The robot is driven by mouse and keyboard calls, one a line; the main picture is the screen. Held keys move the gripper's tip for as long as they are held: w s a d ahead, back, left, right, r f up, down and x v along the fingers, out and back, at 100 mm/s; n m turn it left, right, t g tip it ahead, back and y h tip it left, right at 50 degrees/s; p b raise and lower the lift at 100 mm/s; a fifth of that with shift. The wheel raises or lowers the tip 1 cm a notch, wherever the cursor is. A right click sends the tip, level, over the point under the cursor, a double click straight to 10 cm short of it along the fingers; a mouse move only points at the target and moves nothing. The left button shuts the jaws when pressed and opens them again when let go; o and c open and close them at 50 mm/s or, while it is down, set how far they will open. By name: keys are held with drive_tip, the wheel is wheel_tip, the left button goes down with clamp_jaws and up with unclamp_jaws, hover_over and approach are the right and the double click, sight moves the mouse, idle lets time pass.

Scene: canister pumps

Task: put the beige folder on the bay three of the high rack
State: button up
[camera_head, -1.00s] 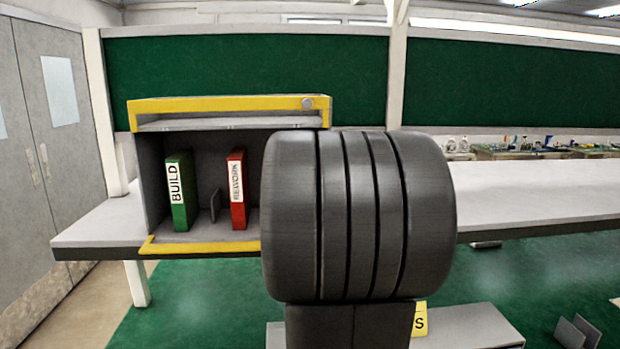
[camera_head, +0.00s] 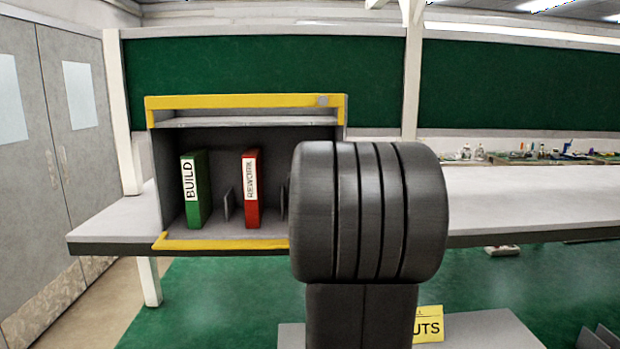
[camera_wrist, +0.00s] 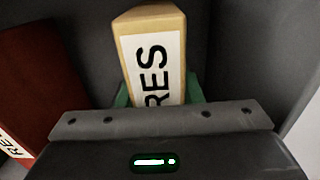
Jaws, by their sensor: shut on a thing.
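The beige folder (camera_wrist: 155,60) is upright in the wrist view, with a white label reading "RES". My gripper (camera_wrist: 158,96) is shut on it, with green pads showing at its sides. The high rack (camera_head: 232,243) is a grey box with yellow trim on the bench. Its left bay holds a green BUILD folder (camera_head: 195,190), and the bay beside it a red REWORK folder (camera_head: 251,190). The third bay is mostly hidden behind my arm in the head view. In the wrist view the beige folder is between grey walls, right of the red folder (camera_wrist: 35,90).
A thin grey divider (camera_head: 226,205) stands between the green and red folders. Another divider (camera_head: 283,203) shows right of the red one. The white bench (camera_head: 530,195) is clear to the right. A yellow sign (camera_head: 429,324) stands low in front.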

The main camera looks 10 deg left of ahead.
drive_tip(key=shift+f, duration=0.15)
drive_tip(key=o, duration=1.1)
drive_tip(key=s+d, duration=0.2)
drive_tip(key=s, duration=0.9)
drive_tip(key=shift+s+d, duration=0.2)
drive_tip(key=shift+s, duration=0.2)
